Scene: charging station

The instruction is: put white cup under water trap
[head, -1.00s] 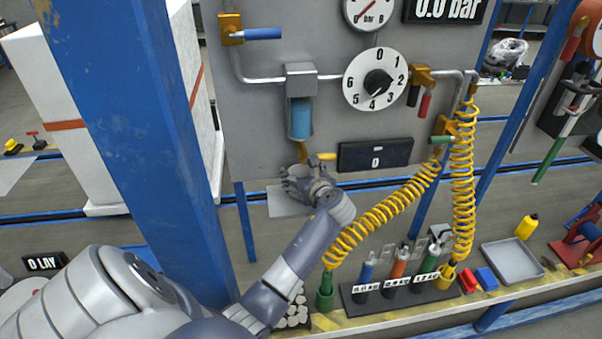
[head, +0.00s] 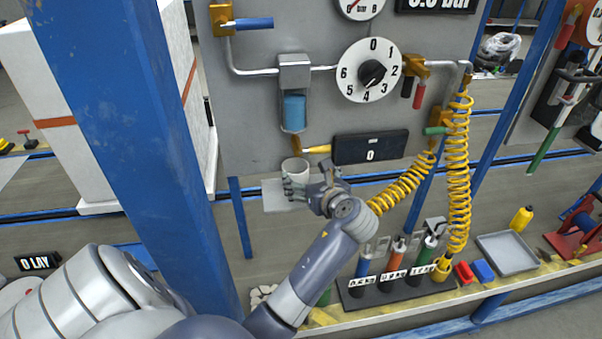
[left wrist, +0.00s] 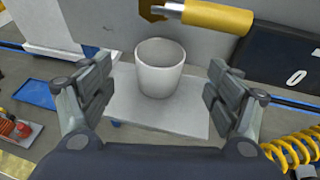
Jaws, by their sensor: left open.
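The white cup (head: 296,170) stands upright under the water trap (head: 293,108), a grey housing with a blue bowl and a yellow-handled drain valve (head: 318,149) below it. In the left wrist view the cup (left wrist: 160,70) stands on a pale grey shelf plate (left wrist: 185,115), and its inside looks empty. My left gripper (head: 308,180) is open just in front of the cup. In the left wrist view its fingers (left wrist: 160,88) are spread to either side of the cup with gaps, not touching it. My right gripper is not in view.
A dark display reading 0 (head: 370,148) is on the panel right of the valve. A yellow coiled hose (head: 458,180) hangs at the right. Below are a rack of bottles (head: 395,285) and a grey tray (head: 508,254). A blue post (head: 125,130) stands left of my arm.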

